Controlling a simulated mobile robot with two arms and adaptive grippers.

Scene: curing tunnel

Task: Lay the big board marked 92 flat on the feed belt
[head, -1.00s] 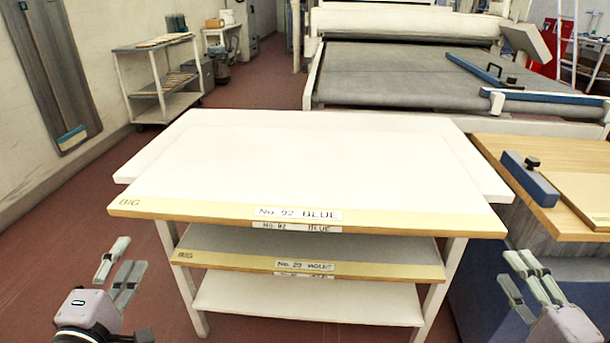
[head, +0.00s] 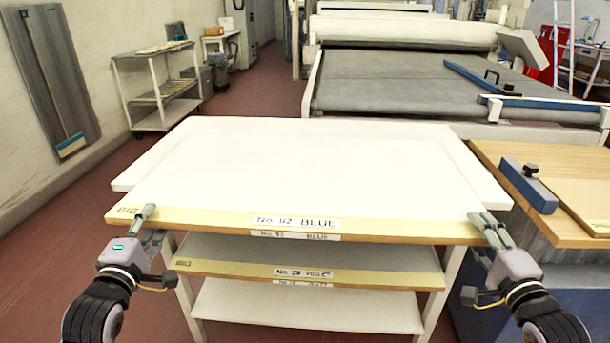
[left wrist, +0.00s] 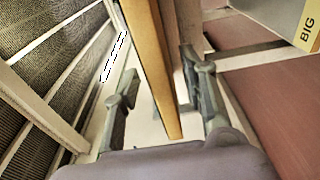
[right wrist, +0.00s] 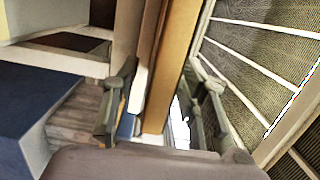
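The big board (head: 310,185), white with a tan front strip marked BIG and "No. 92 BLUE", lies flat on top of a white rack. Its front edge overhangs the rack. My left gripper (head: 146,224) is at the board's front left corner, and my right gripper (head: 490,230) is at its front right corner. Both are open, with fingers on either side of the board edge and gaps showing in the left wrist view (left wrist: 158,95) and right wrist view (right wrist: 162,105). The grey feed belt (head: 400,85) lies behind the rack, toward the right.
A second BIG board, "No. 29 VIOLET" (head: 300,256), lies on the shelf below. A blue bar with a knob (head: 528,184) rests on the wooden table (head: 490,158) at right. A blue bar (head: 545,102) edges the belt. A trolley (head: 160,75) stands back left. Left floor is free.

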